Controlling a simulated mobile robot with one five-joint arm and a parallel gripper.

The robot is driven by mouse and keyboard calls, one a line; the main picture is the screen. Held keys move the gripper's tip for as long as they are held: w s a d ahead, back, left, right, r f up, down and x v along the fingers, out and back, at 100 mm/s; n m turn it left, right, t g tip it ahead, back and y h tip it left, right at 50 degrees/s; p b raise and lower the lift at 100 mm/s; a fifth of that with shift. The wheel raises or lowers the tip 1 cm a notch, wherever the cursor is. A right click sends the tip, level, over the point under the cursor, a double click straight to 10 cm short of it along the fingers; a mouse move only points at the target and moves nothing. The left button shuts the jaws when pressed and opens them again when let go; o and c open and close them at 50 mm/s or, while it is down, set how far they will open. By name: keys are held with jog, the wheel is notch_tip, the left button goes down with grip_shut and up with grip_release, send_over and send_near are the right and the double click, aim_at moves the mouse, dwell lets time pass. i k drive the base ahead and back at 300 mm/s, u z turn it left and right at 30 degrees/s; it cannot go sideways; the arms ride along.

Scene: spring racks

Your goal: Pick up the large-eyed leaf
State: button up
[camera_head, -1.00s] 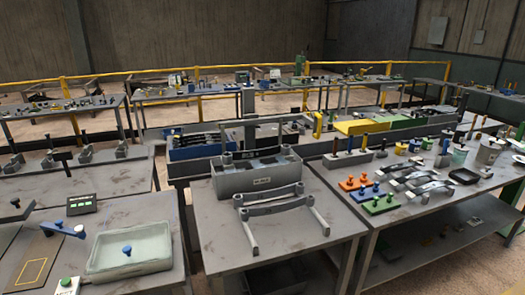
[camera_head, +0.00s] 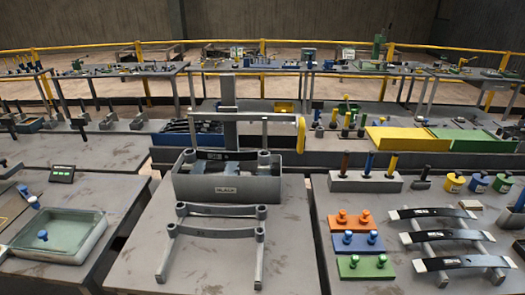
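Three curved dark leaves with pale ends lie across grey supports on the right table: a far leaf (camera_head: 433,212), a middle leaf (camera_head: 440,237) and a near leaf (camera_head: 464,262). Their eyes are too small to compare. A grey bin (camera_head: 228,189) on the middle table has dark curved bars (camera_head: 226,155) across its top, with round ends. In front of it, a grey bar (camera_head: 221,210) with round ends joins a low frame with long legs. I cannot tell which piece is the large-eyed leaf. My gripper is not in view.
A post with a yellow-ended horizontal arm (camera_head: 301,134) stands behind the bin. Orange (camera_head: 357,221), blue (camera_head: 358,243) and green (camera_head: 365,267) pegged plates lie left of the leaves. A glassy tray (camera_head: 60,235) is at left. Gaps separate the front tables.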

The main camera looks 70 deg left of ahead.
aim_at(191, 155)
jog(key=u, duration=0.15)
jog(key=i, duration=0.25)
jog(key=u, duration=1.4)
jog(key=k, duration=0.15)
jog(key=u, duration=2.35)
jog(key=i, duration=0.95)
jog(key=u, duration=0.2)
